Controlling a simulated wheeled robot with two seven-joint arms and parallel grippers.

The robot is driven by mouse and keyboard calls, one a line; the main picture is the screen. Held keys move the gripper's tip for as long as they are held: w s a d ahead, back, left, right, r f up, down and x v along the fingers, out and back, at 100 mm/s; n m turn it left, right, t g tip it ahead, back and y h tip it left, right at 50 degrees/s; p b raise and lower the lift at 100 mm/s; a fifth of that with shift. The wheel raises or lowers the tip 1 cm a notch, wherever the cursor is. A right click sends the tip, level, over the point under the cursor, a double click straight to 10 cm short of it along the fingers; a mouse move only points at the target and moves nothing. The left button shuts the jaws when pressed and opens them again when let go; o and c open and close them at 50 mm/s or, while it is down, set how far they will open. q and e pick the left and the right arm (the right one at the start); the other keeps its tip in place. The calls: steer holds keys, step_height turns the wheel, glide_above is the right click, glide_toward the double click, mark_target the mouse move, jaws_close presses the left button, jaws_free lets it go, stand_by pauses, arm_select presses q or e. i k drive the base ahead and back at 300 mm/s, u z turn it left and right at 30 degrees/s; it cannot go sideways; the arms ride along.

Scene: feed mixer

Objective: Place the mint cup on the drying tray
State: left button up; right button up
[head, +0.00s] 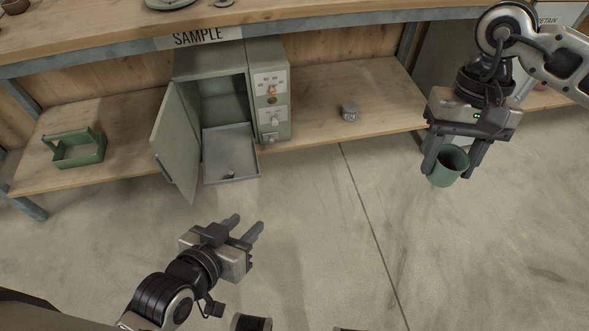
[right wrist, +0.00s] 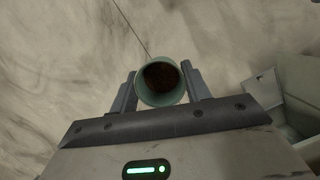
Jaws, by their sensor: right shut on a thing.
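The mint cup (head: 447,168) is a small green cup with dark brown grainy matter inside. My right gripper (head: 449,172) is shut on it and holds it upright or nearly so, out over the floor at the right. In the right wrist view the cup (right wrist: 161,82) sits between the two fingers. The drying tray (head: 245,168) is a grey metal tray pulled out of the open green cabinet (head: 222,62) on the lower shelf, left of the cup. A small dark knob-like thing (head: 229,174) shows near its front. My left gripper (head: 248,225) is open and empty, below the tray.
The cabinet door (head: 176,142) stands open left of the tray. The upper bench (head: 330,18) overhangs. Floor between tray and cup is clear.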

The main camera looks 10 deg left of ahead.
mark_target(229, 149)
steer(key=z, duration=1.35)
steer(key=k, duration=0.1)
steer(key=u, duration=2.7)
steer(key=i, duration=1.35)
steer(key=u, duration=0.25)
